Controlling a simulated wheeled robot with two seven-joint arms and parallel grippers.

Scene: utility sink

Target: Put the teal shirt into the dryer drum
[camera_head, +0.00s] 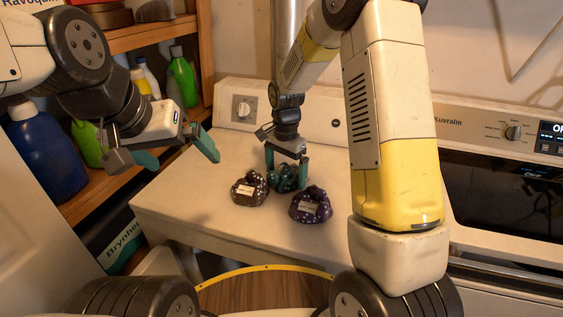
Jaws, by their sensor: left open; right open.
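The teal shirt (283,184) is a small crumpled bundle with light spots, lying on the white machine top (190,200). It sits between and slightly behind a brown bundle and a purple one. My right gripper (286,177) points down at the teal shirt, open, with its teal fingers on either side of the bundle; whether they touch it I cannot tell. My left gripper (179,157) is open and empty, in the air over the left end of the top, well away from the shirt. I cannot make out a dryer drum opening.
The brown bundle (247,190) and the purple bundle (312,206) lie close to the shirt, each with a pale label. A shelf with bottles (38,150) stands at left. A machine with a dark front (500,200) stands at right. The top's left part is clear.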

